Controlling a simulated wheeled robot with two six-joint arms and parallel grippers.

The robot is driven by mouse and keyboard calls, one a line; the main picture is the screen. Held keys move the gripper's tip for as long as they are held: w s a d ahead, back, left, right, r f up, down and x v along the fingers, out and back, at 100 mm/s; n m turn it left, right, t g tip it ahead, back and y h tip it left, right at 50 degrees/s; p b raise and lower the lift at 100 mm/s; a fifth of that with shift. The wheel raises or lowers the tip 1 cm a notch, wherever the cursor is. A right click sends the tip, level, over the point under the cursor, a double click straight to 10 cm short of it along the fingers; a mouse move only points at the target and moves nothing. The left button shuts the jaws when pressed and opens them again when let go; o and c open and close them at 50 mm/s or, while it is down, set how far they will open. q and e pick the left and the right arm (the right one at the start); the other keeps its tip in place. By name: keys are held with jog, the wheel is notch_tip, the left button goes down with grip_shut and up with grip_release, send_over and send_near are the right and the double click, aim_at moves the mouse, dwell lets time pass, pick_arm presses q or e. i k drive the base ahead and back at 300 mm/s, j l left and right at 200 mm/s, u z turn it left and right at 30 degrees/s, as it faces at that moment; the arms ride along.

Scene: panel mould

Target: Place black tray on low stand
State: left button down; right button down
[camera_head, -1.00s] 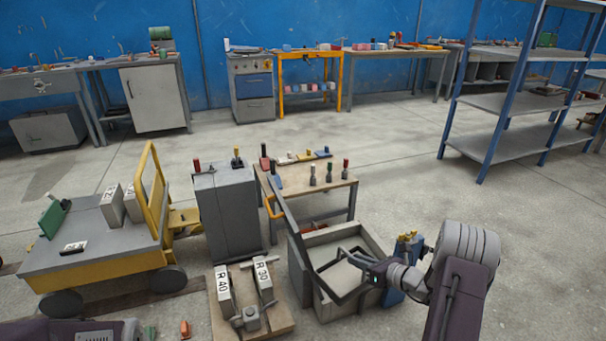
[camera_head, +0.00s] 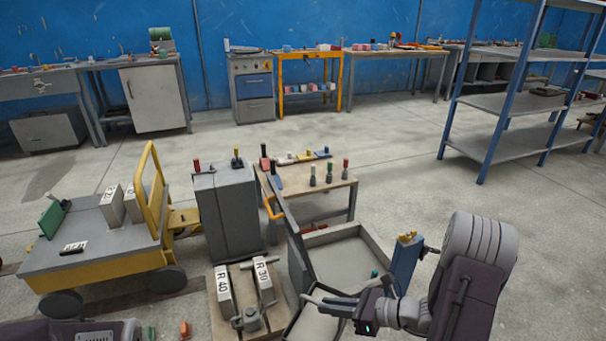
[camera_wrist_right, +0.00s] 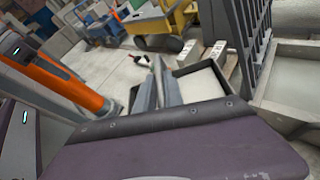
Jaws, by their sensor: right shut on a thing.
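The black tray (camera_head: 313,325), dark-rimmed with a pale grey floor, is at the bottom centre of the head view and partly cut off by the picture edge. My right gripper (camera_head: 325,303) is shut on its upper rim. In the right wrist view the tray (camera_wrist_right: 203,83) lies just beyond my right gripper (camera_wrist_right: 158,82). The tray is beside a wooden board (camera_head: 272,318) and in front of a grey open box. I cannot tell for sure which thing is the low stand. My left gripper is not in view.
The grey open box (camera_head: 372,245) holds a small green-topped thing (camera_head: 374,273). Blocks marked R 40 (camera_head: 223,290) and R 30 (camera_head: 264,280) stand on the board. A blue container (camera_head: 405,262) is right of the box. A yellow cart (camera_head: 95,265) stands left.

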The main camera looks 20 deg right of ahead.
aim_at(318, 172)
jog(key=i+l+z, duration=0.15)
jog(key=l+z, duration=0.15)
jog(key=i+l+z, duration=0.2)
jog(key=l+z, duration=0.15)
jog(key=i+l+z, duration=0.1)
jog(key=z, duration=0.3)
jog(key=i+l+z, duration=0.15)
jog(key=z, duration=0.2)
jog(key=i+l+z, duration=0.15)
jog(key=z, duration=0.25)
jog(key=i+l+z, duration=0.15)
jog(key=z, duration=0.2)
jog(key=i+l+z, duration=0.1)
jog(key=z, duration=0.2)
jog(key=i+z, duration=0.3)
jog(key=i, duration=1.05)
jog(key=i+l+u, duration=0.1)
jog(key=i+u, duration=0.3)
jog(key=i+l+u, duration=0.35)
jog(key=i, duration=0.2)
jog(key=i+j+u, duration=0.15)
jog(key=u, duration=0.35)
jog(key=i+u, duration=0.6)
jog(key=u, duration=0.35)
jog(key=i+j+u, duration=0.1)
jog(key=i+u, duration=0.6)
jog(key=i+l+u, duration=0.1)
jog(key=u, duration=0.2)
jog(key=i, duration=0.1)
